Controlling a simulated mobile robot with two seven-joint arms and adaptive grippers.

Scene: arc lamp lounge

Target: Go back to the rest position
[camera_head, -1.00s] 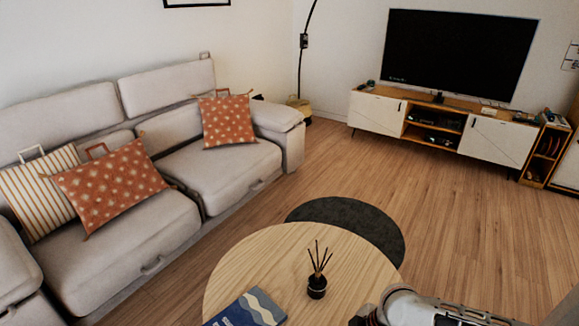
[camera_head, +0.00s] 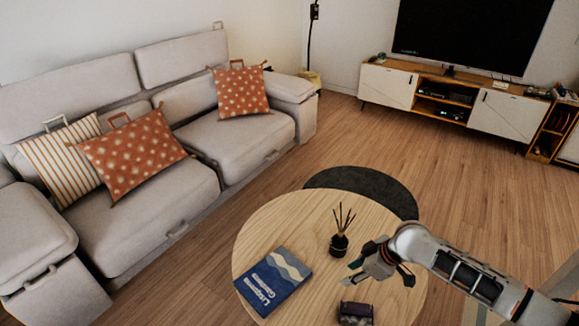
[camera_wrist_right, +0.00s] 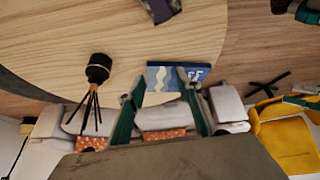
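My right gripper (camera_head: 366,268) is above the round wooden table, with its fingers apart and nothing between them. In the right wrist view its two green fingers (camera_wrist_right: 158,108) also stand apart. The right arm reaches in from the lower right of the head view. My left gripper does not show in the head view. Dark and teal parts at the right edge of the right wrist view are too cut off to identify.
The round table (camera_head: 262,222) bears a blue book (camera_head: 272,282), a dark reed diffuser (camera_head: 338,245) near the gripper, and a small purple object (camera_head: 355,312). A grey sofa (camera_head: 150,235) stands left. Open floor (camera_head: 460,185) lies beyond the table.

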